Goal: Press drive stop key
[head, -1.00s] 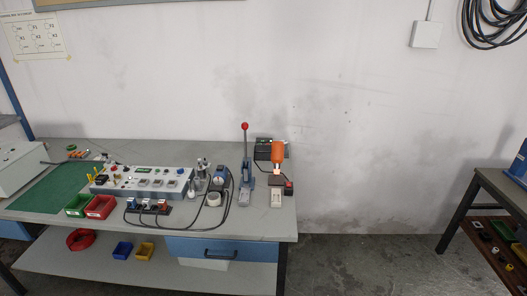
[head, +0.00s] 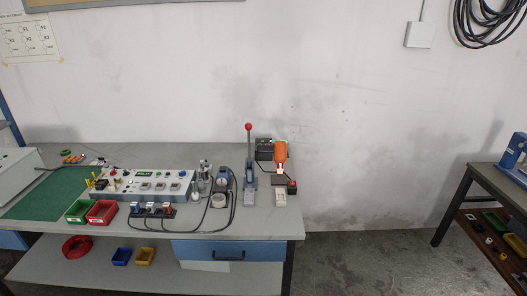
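A pale grey control unit (head: 135,188) with several buttons, a small green display (head: 145,174) and several switch-like keys stands on the grey workbench (head: 262,221). Which of its keys is the drive stop key is too small to tell. A small dark box with a red button (head: 292,184) sits at the bench's right edge, beside an orange-topped device (head: 281,152). Neither of my grippers shows in the head view.
A blue lever press with a red knob (head: 248,127) stands right of centre. Green (head: 77,211) and red (head: 102,212) bins and a black power strip with cables (head: 152,211) lie in front of the unit. Open floor (head: 350,257) separates the bench from a second table (head: 500,182).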

